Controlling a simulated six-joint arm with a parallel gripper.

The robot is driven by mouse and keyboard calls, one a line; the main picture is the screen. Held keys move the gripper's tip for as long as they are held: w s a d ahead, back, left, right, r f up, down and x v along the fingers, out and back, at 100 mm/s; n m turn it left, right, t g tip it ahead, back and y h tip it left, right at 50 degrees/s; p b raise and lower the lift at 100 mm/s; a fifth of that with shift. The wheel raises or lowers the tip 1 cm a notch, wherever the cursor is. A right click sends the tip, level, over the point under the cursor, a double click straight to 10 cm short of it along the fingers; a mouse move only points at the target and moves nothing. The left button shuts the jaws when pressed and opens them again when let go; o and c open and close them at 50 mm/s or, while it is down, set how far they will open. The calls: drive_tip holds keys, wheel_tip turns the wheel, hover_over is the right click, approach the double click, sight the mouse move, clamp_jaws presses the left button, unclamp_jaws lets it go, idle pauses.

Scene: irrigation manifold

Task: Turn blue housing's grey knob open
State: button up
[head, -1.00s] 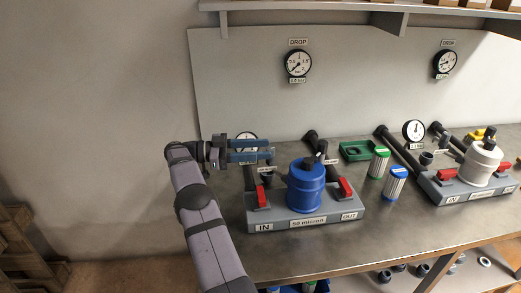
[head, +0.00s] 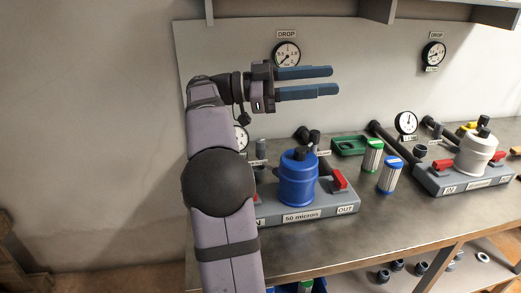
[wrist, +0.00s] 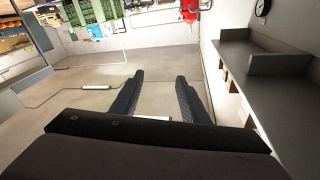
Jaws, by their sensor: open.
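The blue housing (head: 298,182) stands upright on a grey base marked "50 micron" (head: 305,213), in the middle of the head view. A small dark knob (head: 300,154) sits on its lid. A grey lever-like part shows beside the lid, but I cannot tell how it is turned. My gripper (head: 335,81) is open and empty, its blue fingers pointing right. In the picture it is above the housing, clear of it and touching nothing. The wrist view shows both fingers (wrist: 160,77) apart with nothing between them; the housing is not in that view.
A red handle (head: 339,179) stands at the base's OUT end; my arm hides much of the IN end. Green-topped (head: 372,155) and blue-topped (head: 390,176) cartridges and a green tray (head: 349,145) stand right of it. A white housing (head: 474,156) is farther right.

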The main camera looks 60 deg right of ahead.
drive_tip(key=s+r+n+h, duration=0.2)
drive_tip(key=h, duration=0.1)
drive_tip(key=n+t+h, duration=0.3)
drive_tip(key=n+t, duration=1.6)
drive_tip(key=t, duration=0.4)
approach(259, 146)
drive_tip(key=x, duration=0.2)
drive_tip(key=b+x, duration=0.1)
drive_tip(key=x, duration=0.1)
drive_tip(key=shift+s+r, duration=0.15)
drive_tip(key=shift+r, duration=0.15)
drive_tip(key=shift+f+m+t, duration=0.25)
drive_tip(key=shift+m+t, duration=0.05)
drive_tip(key=shift+m, duration=0.6)
drive_tip(key=shift+x, duration=3.8)
